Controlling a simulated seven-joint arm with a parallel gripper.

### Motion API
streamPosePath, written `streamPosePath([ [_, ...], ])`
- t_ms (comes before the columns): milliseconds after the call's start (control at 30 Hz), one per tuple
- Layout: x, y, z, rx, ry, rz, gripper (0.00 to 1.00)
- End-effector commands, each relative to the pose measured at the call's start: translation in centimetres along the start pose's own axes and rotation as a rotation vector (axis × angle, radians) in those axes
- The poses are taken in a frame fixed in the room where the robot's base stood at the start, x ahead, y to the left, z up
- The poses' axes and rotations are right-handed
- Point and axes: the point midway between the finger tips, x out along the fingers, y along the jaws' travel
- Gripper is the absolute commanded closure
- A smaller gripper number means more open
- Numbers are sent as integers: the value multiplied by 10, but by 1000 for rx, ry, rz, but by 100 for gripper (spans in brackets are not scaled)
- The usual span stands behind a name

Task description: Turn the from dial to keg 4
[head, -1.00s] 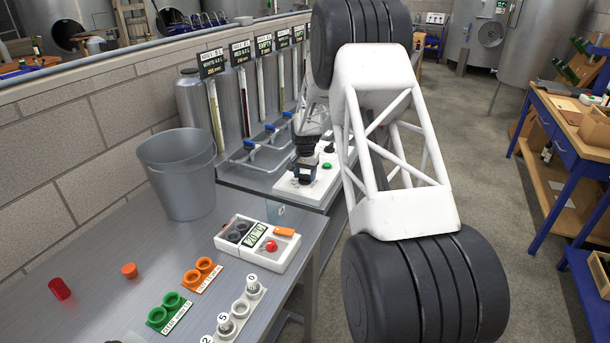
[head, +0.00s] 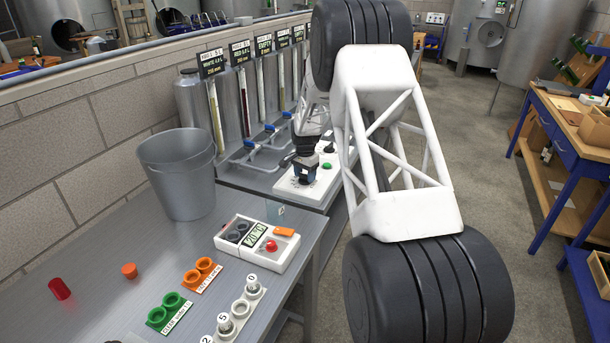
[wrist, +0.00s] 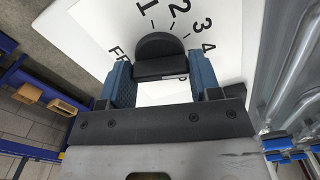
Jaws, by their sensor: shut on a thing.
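The from dial (wrist: 160,48) is a black round knob with a raised grip bar on a white panel, seen in the wrist view. The numbers 1, 2, 3 and 4 curve around its upper and right side, and a partly covered label starting "FR" is at its left. My gripper (wrist: 162,77) has its blue fingers on both sides of the bar and is shut on it. I cannot tell which number the dial points at. In the head view my gripper (head: 305,170) is over the white panel (head: 304,191) and hides the dial.
A second black knob (head: 328,148) and a green button (head: 327,166) are on the panel to the right of my gripper. Blue-handled taps (head: 250,145) and tubes stand behind. A grey bucket (head: 180,170) and a white meter box (head: 257,243) stand on the bench nearer me.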

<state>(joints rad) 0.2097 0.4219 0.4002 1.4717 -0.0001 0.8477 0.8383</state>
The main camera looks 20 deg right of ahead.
Motion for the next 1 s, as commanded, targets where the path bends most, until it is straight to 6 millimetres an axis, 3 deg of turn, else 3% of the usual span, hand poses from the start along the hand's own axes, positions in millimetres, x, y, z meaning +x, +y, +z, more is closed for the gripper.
streamPosePath([
  [33,-1,0,1,-1,-1,0,41],
  [200,0,0,0,-1,0,0,17],
  [667,-8,0,0,-1,0,0,17],
  [1000,-47,0,0,-1,1,-2,17],
])
